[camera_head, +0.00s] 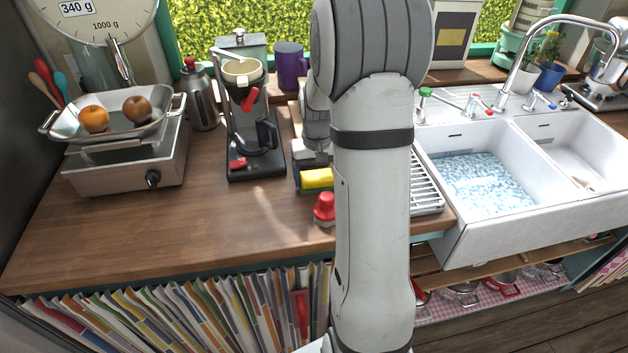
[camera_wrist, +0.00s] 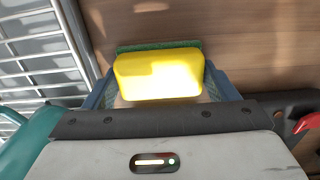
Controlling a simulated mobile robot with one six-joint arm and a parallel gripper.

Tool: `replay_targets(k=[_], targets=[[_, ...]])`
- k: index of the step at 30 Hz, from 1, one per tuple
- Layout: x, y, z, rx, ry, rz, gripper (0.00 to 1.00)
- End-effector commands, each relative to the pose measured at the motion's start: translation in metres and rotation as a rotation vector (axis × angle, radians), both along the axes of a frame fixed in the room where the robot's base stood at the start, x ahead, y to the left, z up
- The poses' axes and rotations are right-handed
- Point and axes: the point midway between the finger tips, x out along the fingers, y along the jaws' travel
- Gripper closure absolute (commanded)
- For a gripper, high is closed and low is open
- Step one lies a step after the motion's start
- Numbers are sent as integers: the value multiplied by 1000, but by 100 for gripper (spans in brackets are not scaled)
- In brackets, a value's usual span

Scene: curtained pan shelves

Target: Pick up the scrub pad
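The scrub pad (camera_head: 317,178) is a yellow block with a green layer. In the wrist view the scrub pad (camera_wrist: 158,74) lies between the two blue fingers of my gripper (camera_wrist: 160,84), one at each short end, with its green edge on the far side. The fingertips come very close to its ends; whether they press on it is not clear. In the head view my gripper (camera_head: 313,168) is low at the counter, partly hidden behind my arm. The pad is at or just above the wooden surface.
A red-topped shaker (camera_head: 324,209) stands just in front of the pad. A coffee maker (camera_head: 250,135) is to the left. A wire dish rack (camera_head: 427,188) and a double sink (camera_head: 480,180) are to the right. The front left counter (camera_head: 150,230) is clear.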

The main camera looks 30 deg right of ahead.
Motion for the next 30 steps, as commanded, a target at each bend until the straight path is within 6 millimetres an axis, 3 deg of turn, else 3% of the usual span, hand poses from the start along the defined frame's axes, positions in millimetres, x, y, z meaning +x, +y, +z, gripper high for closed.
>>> replay_targets(k=[7, 16, 30], targets=[[0, 0, 0, 0, 0, -1, 43], [0, -1, 6, -1, -3, -1, 43], [1, -1, 89, -1, -4, -2, 43]])
